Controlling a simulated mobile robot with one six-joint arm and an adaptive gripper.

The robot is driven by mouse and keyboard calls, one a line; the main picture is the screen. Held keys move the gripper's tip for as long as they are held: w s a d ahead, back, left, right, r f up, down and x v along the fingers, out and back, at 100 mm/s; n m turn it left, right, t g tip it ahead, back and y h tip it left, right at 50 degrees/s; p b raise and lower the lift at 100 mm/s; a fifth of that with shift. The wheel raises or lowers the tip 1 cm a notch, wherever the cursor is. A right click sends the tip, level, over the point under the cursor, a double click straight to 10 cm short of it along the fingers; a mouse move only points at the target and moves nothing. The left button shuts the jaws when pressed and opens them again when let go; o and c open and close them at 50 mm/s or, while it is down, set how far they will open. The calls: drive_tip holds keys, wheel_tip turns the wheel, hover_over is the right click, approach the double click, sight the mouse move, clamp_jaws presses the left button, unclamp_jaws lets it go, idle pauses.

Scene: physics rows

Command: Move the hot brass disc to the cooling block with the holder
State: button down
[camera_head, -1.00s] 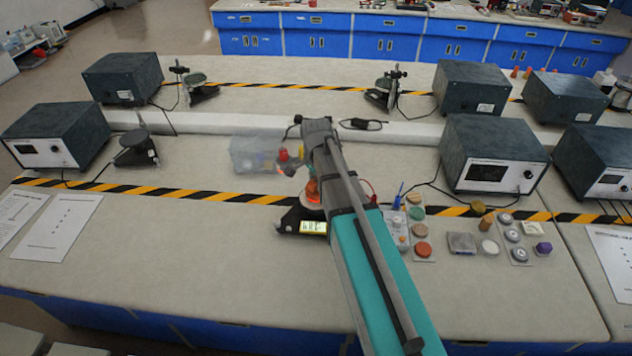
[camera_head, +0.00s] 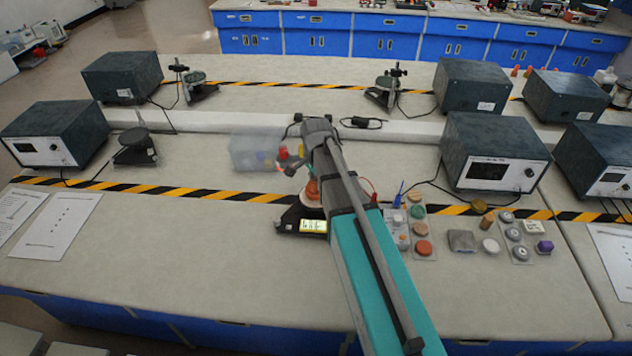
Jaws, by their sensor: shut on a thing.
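My gripper (camera_head: 290,166) is at the end of my arm, left of its wrist and above the bench. It is small and dark here and seems shut on a small red thing (camera_head: 283,153); I cannot tell whether this is the holder. An orange piece (camera_head: 313,188) shows beside my arm, above the pale pan of a black balance (camera_head: 288,222), partly hidden. A flat grey block (camera_head: 462,241) lies on the bench at the right; I cannot tell whether it is the cooling block. I cannot pick out the brass disc for certain.
A clear bin (camera_head: 247,152) stands just left of my gripper. Several coloured pieces stand right of my arm, by a tray (camera_head: 424,254). Dark instrument boxes (camera_head: 495,155) stand at the right, others at the left (camera_head: 55,135).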

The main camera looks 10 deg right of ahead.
drive_tip(key=shift+f+b, duration=0.45)
drive_tip(key=shift+f, duration=0.05)
idle(1.7)
drive_tip(key=shift+r+p, duration=0.65)
idle(0.5)
drive_tip(key=shift+r+p, duration=0.5)
drive_tip(key=shift+d, duration=0.1)
drive_tip(key=shift+s+d, duration=0.45)
drive_tip(key=shift+d, duration=0.4)
drive_tip(key=shift+s+d, duration=0.5)
drive_tip(key=shift+d, duration=0.35)
drive_tip(key=shift+s+d, duration=0.45)
drive_tip(key=shift+d, duration=0.4)
drive_tip(key=shift+f, duration=0.1)
drive_tip(key=s+d+f+b, duration=0.2)
drive_tip(key=d, duration=0.3)
drive_tip(key=shift+s+d+f+b, duration=0.2)
drive_tip(key=shift+s+b, duration=0.1)
drive_tip(key=shift+s, duration=0.1)
